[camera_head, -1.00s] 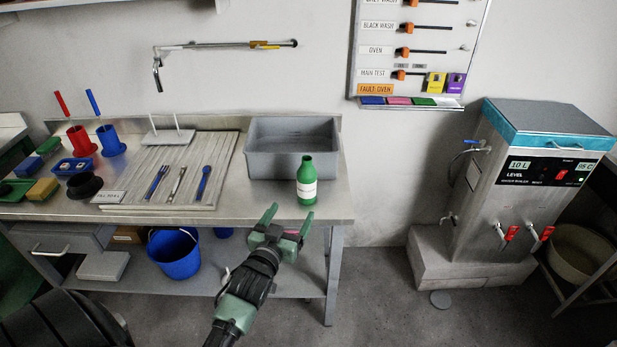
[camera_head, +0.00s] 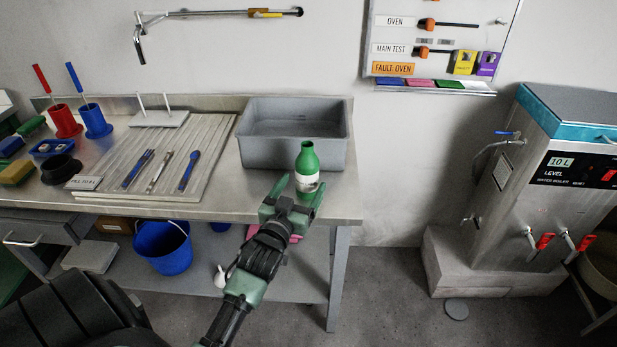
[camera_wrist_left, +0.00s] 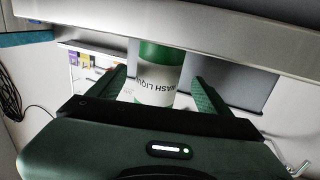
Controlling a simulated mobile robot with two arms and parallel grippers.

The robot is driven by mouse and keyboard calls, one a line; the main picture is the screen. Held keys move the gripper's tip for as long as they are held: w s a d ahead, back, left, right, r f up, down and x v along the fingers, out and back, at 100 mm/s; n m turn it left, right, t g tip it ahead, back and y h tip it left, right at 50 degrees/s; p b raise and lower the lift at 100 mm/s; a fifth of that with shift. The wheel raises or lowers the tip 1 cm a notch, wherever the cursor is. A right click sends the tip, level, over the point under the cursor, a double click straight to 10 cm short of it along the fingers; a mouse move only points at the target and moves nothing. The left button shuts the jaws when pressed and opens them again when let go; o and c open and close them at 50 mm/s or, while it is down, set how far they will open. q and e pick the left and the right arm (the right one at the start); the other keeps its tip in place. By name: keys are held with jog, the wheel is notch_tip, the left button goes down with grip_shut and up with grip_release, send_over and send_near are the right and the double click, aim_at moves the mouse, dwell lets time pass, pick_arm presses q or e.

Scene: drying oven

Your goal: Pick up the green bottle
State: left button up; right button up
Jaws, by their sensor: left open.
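The green bottle (camera_head: 307,161) with a white label stands upright at the front right of the steel worktop (camera_head: 240,207), in front of the grey basin. My left gripper (camera_head: 297,190) is open at the worktop's front edge, with its fingers up around the lower part of the bottle in the head view. In the left wrist view the bottle's white label (camera_wrist_left: 150,85) shows between the two open fingers (camera_wrist_left: 158,92), with space on both sides. The fingers hide part of the bottle's base. My right gripper is not in view.
The grey basin (camera_head: 245,152) stands close behind the bottle. A ribbed drainboard (camera_head: 200,133) with several utensils lies to the left. A blue bucket (camera_head: 163,249) is on the shelf below. A water boiler (camera_head: 534,200) stands at the right, with open floor before it.

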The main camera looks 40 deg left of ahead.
aim_at(311, 171)
pick_arm(q)
jog(key=shift+x, duration=3.2)
jog(key=shift+d+r, duration=0.15)
jog(key=shift+r, duration=0.05)
grip_shut()
